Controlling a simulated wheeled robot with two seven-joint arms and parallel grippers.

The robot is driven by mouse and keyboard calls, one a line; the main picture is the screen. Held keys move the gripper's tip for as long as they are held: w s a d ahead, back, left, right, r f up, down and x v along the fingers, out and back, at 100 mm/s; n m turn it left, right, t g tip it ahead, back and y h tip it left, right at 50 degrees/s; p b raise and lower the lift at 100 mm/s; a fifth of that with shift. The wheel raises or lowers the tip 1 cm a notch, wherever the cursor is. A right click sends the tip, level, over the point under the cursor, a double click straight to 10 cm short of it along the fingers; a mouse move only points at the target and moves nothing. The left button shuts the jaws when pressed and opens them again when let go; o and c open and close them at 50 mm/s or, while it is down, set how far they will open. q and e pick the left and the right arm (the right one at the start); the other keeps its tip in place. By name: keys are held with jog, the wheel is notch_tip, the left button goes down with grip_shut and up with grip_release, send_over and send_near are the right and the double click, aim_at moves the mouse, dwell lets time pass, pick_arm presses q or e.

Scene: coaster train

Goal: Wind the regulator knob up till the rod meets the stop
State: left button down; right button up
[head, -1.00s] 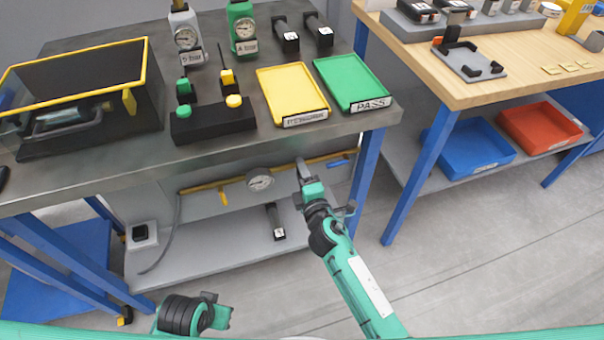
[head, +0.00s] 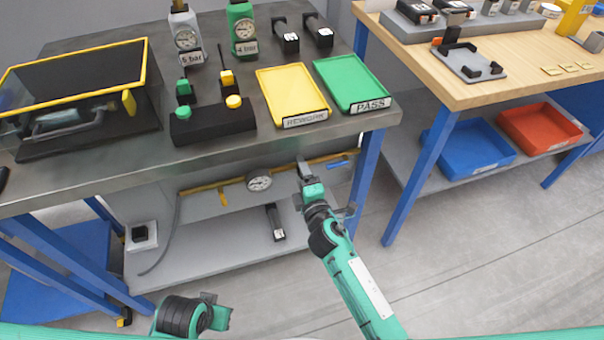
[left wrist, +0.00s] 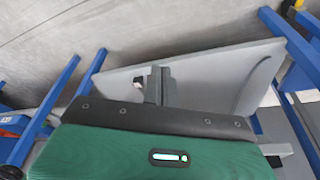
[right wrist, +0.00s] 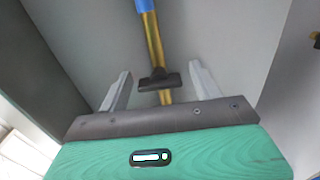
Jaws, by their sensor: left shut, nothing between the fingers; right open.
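My right gripper (right wrist: 160,88) is open under the near bench, facing a yellow pipe (right wrist: 154,45). A dark T-shaped piece (right wrist: 158,81) lies across the pipe between the fingers in the right wrist view, with no clear contact. I cannot tell whether it is the regulator knob. In the head view my right gripper (head: 304,180) is right of a round gauge (head: 259,181) on that pipe and hides what is behind it. My left gripper (left wrist: 155,86) is shut and empty, low in front of the bench. I cannot make out the rod or stop.
A dark block (head: 275,222) lies on the lower shelf (head: 215,255). The floor right of my right arm is clear.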

pick_arm(q)
jog(key=shift+b+v, duration=0.4)
jog(key=shift+v, duration=0.55)
pick_arm(e)
jog(key=v, duration=1.4)
pick_arm(q)
jog(key=shift+w, duration=0.2)
pick_arm(e)
jog(key=shift+w, duration=0.1)
